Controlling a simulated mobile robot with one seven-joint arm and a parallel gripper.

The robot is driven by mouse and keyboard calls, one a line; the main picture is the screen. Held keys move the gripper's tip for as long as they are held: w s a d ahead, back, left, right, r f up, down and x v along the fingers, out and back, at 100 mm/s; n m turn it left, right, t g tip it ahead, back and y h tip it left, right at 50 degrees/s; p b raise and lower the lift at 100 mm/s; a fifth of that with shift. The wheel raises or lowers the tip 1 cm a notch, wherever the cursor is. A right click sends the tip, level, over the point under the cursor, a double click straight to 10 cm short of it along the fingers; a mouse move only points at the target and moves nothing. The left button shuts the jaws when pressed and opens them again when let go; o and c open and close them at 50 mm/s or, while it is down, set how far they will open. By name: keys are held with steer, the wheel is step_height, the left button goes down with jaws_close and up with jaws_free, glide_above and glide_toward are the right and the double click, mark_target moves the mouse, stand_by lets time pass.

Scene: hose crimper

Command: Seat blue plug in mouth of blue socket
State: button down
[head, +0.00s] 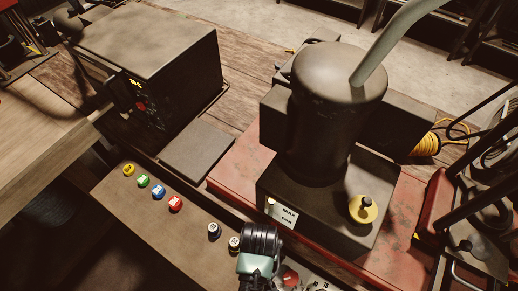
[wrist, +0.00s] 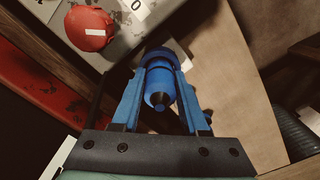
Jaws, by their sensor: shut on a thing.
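In the wrist view, my gripper (wrist: 159,75) is shut on the blue plug (wrist: 158,88). The plug is a blue stepped cylinder with a dark end facing the camera. Its far end lies beyond the fingertips, and I cannot tell what it touches. In the head view, my gripper (head: 257,264) is at the bottom centre, and its fingers and the plug are hidden there. A small round blue piece with a pale mark (head: 158,192) sits in the coloured row on the left ledge. I cannot tell whether it is the blue socket.
Yellow (head: 129,170), green (head: 143,181) and red (head: 175,204) round pieces share that row. A red button (wrist: 92,28) is near my gripper. A dark box (head: 150,60) stands upper left.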

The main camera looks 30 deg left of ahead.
steer(key=shift+f, duration=0.1)
steer(key=shift+c, duration=2.1)
jaws_free()
step_height(320, 180, up, 12)
steer(key=shift+r, duration=0.2)
steer(key=shift+s+f, duration=0.1)
